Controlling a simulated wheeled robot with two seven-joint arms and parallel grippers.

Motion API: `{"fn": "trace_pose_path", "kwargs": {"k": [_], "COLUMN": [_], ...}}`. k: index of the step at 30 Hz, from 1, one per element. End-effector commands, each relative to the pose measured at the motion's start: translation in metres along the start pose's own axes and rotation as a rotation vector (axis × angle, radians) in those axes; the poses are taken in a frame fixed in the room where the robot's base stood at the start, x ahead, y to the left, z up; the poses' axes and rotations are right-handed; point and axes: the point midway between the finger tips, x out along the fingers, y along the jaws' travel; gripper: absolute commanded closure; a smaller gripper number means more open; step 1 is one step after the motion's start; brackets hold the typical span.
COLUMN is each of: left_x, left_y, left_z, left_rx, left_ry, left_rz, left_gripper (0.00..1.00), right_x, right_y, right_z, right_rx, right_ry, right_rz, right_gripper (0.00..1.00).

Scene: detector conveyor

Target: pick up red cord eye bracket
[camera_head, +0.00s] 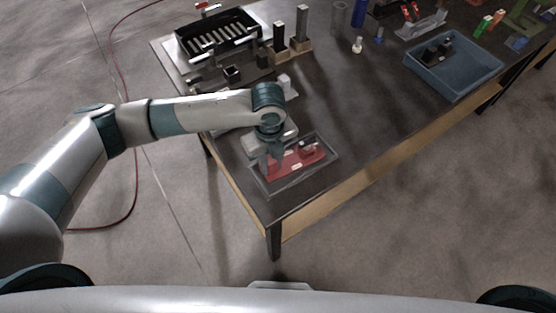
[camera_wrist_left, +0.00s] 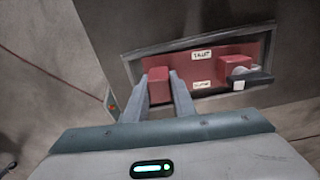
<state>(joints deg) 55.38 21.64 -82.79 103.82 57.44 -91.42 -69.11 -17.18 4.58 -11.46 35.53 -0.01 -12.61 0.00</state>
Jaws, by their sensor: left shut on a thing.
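The red cord eye bracket (camera_head: 300,157) lies in a shallow tray (camera_head: 305,177) at the near corner of the dark table. In the left wrist view the bracket (camera_wrist_left: 202,70) shows red with pale labels, a raised red block at each end, and a dark and white part at the right block. My left gripper (camera_head: 268,164) reaches down over the tray's left part. In the left wrist view its fingers (camera_wrist_left: 159,84) are shut on the bracket's left block, one on each side. The fingertips' lower contact is hard to see. My right gripper is out of view.
A black slotted box (camera_head: 217,38) stands at the back left of the table (camera_head: 350,110). Upright black posts (camera_head: 302,22) stand beside it. A blue bin (camera_head: 453,73) is at the right. The table's middle is mostly clear. A red cable (camera_head: 137,185) lies on the floor.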

Motion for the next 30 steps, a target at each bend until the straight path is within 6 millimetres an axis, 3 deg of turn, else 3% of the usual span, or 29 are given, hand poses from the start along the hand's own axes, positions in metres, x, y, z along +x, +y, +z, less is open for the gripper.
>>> {"fn": "trace_pose_path", "kwargs": {"k": [5,11,24,30], "left_x": [-0.01,-0.035,-0.084,-0.101], "left_y": [-0.001,-0.002,-0.077,-0.101], "left_z": [0.001,0.001,-0.025,-0.033], "left_rx": [0.0,0.002,0.002,0.001], "left_ry": [-0.002,-0.004,-0.001,-0.001], "left_rz": [-0.004,-0.006,-0.005,-0.004], "left_gripper": [1.0,1.0,1.0,1.0], "right_x": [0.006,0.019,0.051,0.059], "right_y": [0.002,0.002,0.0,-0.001], "right_z": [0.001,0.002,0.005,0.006], "right_rx": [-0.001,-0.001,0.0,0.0], "right_ry": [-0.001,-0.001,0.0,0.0], "right_rz": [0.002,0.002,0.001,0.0], "right_gripper": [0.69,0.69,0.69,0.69]}}
